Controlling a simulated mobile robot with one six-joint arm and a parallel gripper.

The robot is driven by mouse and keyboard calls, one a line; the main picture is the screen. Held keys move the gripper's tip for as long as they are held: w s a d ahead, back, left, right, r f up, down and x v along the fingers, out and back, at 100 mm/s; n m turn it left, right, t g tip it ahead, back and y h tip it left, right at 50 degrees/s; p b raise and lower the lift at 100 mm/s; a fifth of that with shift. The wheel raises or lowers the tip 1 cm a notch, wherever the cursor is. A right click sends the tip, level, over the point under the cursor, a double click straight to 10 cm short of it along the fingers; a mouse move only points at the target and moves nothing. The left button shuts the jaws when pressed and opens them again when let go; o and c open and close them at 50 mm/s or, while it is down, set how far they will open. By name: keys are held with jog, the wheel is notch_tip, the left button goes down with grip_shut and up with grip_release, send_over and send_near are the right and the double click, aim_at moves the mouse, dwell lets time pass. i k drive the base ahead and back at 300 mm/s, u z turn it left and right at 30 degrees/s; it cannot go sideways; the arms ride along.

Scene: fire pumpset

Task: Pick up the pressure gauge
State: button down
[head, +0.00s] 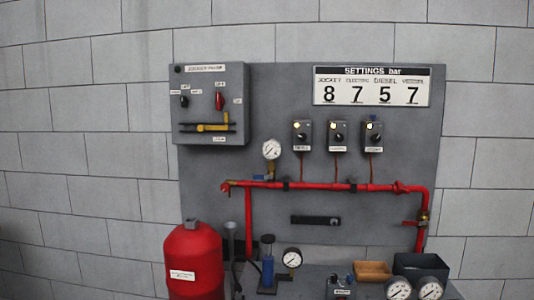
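Several round white-faced pressure gauges show in the head view, and I cannot tell which one the task means. One gauge (271,149) is mounted upright on the red pipe, above a small valve with a blue handle. A second gauge (292,258) stands low beside a blue hand pump (267,262). Two more, a left gauge (398,290) and a right gauge (430,290), sit side by side at the lower right, partly cut off by the picture edge. My gripper is not in view.
A grey panel carries a control box (208,104), a settings sign (372,86), three small switch boxes and a red pipe (320,186). A red tank (194,262) stands at lower left. A tan tray (373,270) and a dark bin (420,264) are at lower right.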

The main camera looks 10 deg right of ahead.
aim_at(271, 149)
jog(key=z, duration=0.05)
jog(key=i, duration=0.9)
jog(key=u, duration=0.05)
